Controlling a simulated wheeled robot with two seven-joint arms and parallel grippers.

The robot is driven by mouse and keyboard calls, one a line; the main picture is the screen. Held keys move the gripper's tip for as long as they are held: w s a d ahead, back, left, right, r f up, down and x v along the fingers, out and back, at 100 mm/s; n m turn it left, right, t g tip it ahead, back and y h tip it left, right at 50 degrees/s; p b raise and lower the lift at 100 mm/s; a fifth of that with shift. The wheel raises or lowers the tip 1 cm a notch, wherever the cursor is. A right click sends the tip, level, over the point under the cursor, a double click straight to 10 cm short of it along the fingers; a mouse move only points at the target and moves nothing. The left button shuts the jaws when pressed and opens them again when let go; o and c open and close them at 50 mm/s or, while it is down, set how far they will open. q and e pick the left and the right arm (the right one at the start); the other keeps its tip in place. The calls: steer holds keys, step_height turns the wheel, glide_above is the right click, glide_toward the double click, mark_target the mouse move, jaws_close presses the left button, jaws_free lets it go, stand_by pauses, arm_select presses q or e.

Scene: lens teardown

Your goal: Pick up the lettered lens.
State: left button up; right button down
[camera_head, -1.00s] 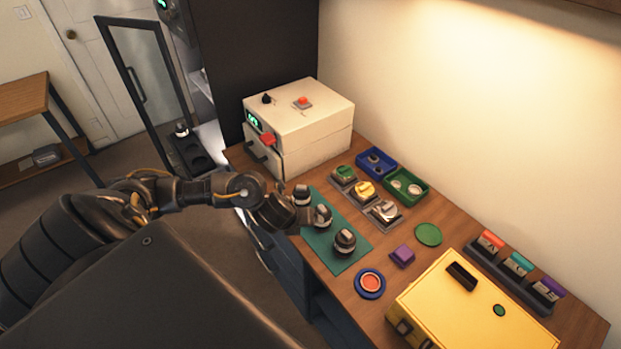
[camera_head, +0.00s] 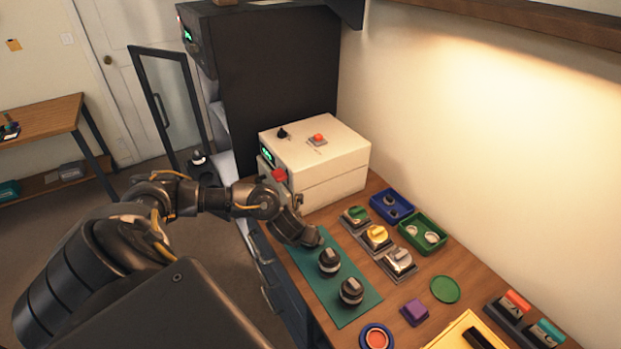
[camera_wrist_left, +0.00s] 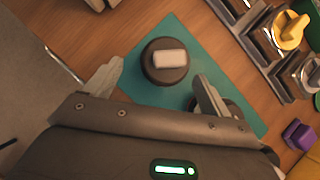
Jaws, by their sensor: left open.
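Dark round lenses with pale grey tops stand on a teal mat (camera_head: 344,318). In the head view, a middle lens (camera_head: 330,262) and a nearer lens (camera_head: 351,291) show; my left gripper (camera_head: 311,239) covers the mat's far end. In the left wrist view, one lens (camera_wrist_left: 166,61) stands between the open, empty fingers of my left gripper (camera_wrist_left: 158,76), just beyond the tips. Another lens (camera_wrist_left: 231,106) is partly hidden behind the right finger. I cannot read a letter on any lens. My right gripper is not in view.
A cream box with a red button (camera_head: 318,139) stands behind the mat. Silver, yellow (camera_head: 376,236) and green-topped fixtures line its right side, with blue and green trays (camera_head: 422,232) beyond. A purple block (camera_head: 415,311) and a yellow case (camera_head: 463,333) lie nearer.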

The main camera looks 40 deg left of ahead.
arm_select(q)
steer(key=shift+f, duration=0.1)
steer(key=x, duration=0.5)
steer(key=shift+w+d+p, duration=0.1)
steer(key=shift+d+p, duration=0.05)
steer(key=shift+p, duration=0.25)
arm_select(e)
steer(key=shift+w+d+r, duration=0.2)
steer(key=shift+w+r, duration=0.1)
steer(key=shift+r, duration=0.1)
arm_select(q)
steer(key=shift+c, duration=0.3)
steer(key=c, duration=1)
